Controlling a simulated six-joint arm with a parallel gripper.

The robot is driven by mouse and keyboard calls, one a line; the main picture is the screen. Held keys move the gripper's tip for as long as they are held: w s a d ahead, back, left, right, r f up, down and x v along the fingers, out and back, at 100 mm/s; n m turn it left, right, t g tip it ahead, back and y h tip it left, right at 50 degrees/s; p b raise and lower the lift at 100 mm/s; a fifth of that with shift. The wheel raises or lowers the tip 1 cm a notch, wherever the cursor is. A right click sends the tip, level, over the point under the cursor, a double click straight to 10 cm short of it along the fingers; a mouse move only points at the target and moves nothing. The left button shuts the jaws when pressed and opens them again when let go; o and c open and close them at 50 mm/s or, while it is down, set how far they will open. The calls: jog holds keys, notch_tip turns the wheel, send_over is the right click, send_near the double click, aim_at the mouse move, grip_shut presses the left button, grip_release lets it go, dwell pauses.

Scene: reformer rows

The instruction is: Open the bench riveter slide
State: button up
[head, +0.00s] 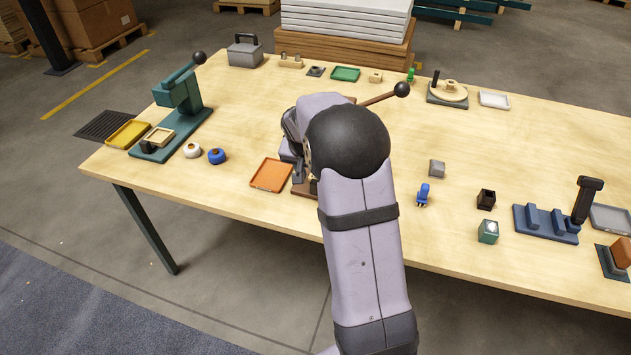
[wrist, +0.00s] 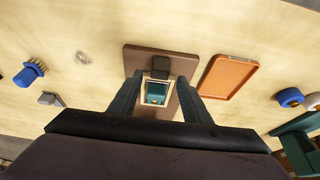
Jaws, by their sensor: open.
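A lever machine on a brown base (wrist: 134,60) stands mid-table; most of it is hidden behind my arm in the head view, where its wooden lever (head: 378,98) with a black ball sticks out to the right. In the wrist view, its slide shows as a pale frame (wrist: 145,99) around a teal piece (wrist: 156,91), with a black block handle (wrist: 160,66) at its far end. My gripper (wrist: 158,78) is open, its fingers on either side of the frame and handle. I cannot tell whether they touch. How far the slide is out is unclear.
An orange tray (head: 271,175) lies close left of the brown base. A teal lever press (head: 178,100) with a yellow tray (head: 127,134) stands at the left. Blue (head: 217,156) and white (head: 192,151) knobs lie between. A blue fixture (head: 546,223) and small parts lie right.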

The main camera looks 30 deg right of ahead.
jog(key=v, duration=0.3)
dwell(0.5)
jog(key=s+a+f+n, duration=0.1)
jog(key=s+f+n, duration=0.1)
jog(key=s+a+f+n+g+y, duration=0.1)
jog(key=s+f+n, duration=0.1)
jog(key=s, duration=0.1)
jog(key=s+a+f+n+g, duration=0.1)
jog(key=s+f, duration=0.1)
jog(key=s, duration=0.1)
jog(key=shift+a+f+n, duration=0.3)
jog(key=shift+a+n, duration=0.1)
jog(key=s+a+r+n+g+y+p, duration=0.15)
jog(key=s+a, duration=0.35)
jog(key=s, duration=0.5)
jog(key=s+a+r+n+g+y+p, duration=0.1)
jog(key=s+a+r+p, duration=0.3)
jog(key=s, duration=0.6)
jog(key=shift+n+t, duration=0.35)
jog(key=shift+t, duration=0.3)
jog(key=a+r, duration=0.1)
jog(key=a+r+p, duration=0.1)
jog(key=a+r, duration=0.1)
jog(key=shift+w+r, duration=0.25)
jog(key=shift+r, duration=0.15)
